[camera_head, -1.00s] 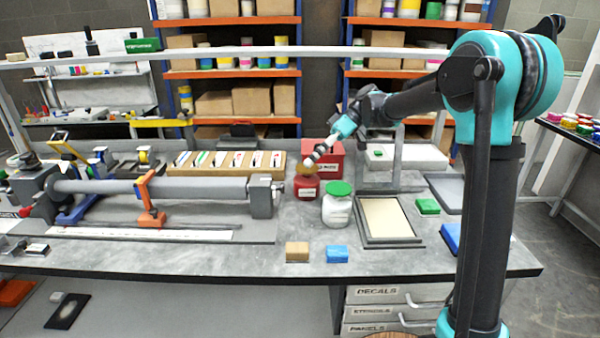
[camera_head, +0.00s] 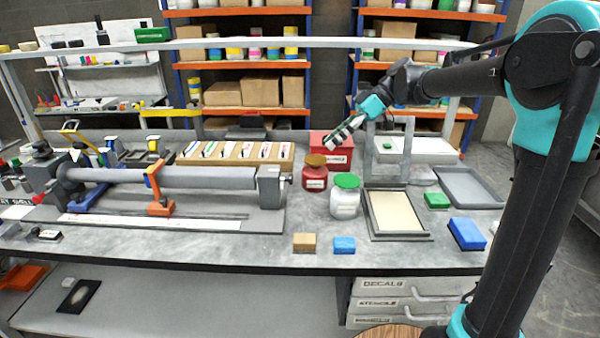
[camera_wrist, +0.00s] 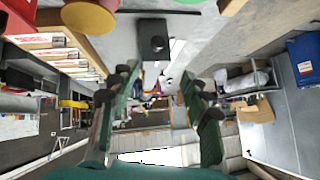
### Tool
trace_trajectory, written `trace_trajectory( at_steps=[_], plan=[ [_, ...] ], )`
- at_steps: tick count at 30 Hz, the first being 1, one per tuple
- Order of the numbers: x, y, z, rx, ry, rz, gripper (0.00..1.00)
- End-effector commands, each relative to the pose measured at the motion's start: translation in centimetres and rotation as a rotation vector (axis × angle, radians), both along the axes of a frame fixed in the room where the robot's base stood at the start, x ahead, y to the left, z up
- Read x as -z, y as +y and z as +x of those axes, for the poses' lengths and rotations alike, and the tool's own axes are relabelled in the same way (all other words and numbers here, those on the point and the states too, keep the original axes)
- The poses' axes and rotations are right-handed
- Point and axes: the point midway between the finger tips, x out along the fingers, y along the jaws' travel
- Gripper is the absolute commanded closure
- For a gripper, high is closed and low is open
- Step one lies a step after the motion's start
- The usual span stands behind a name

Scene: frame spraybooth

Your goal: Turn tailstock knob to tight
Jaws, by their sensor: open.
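A grey tailstock block (camera_head: 270,187) stands at the right end of a long grey cylinder (camera_head: 205,177) on the bench. A small knob-like part (camera_head: 288,180) sticks out on its right side; its setting is too small to read. My gripper (camera_head: 337,138) is in the air, right of and higher than the tailstock, in front of the red box. It is apart from the tailstock and empty. In the wrist view my gripper (camera_wrist: 160,112) shows its two green and black fingers spread apart.
A red jar (camera_head: 315,180) with a brown lid and a white jar (camera_head: 345,203) with a green lid stand right of the tailstock. A tool tray (camera_head: 228,161) and red box (camera_head: 340,153) lie behind. Tan (camera_head: 304,242) and blue (camera_head: 344,245) blocks lie in front.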

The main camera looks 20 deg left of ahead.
Motion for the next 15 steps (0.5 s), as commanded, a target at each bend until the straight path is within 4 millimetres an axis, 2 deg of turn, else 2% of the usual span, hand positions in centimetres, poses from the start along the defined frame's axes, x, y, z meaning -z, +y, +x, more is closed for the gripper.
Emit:
trace_trajectory(
  at_steps=[3, 9, 15],
  plan=[
    [-1.0, -1.3, -1.1, 0.002, -0.115, 0.02, 0.53],
    [-1.8, -2.3, -1.9, -0.004, -0.233, 0.033, 0.53],
    [-1.3, -1.8, -2.2, -0.006, -0.254, 0.036, 0.53]
  ],
)
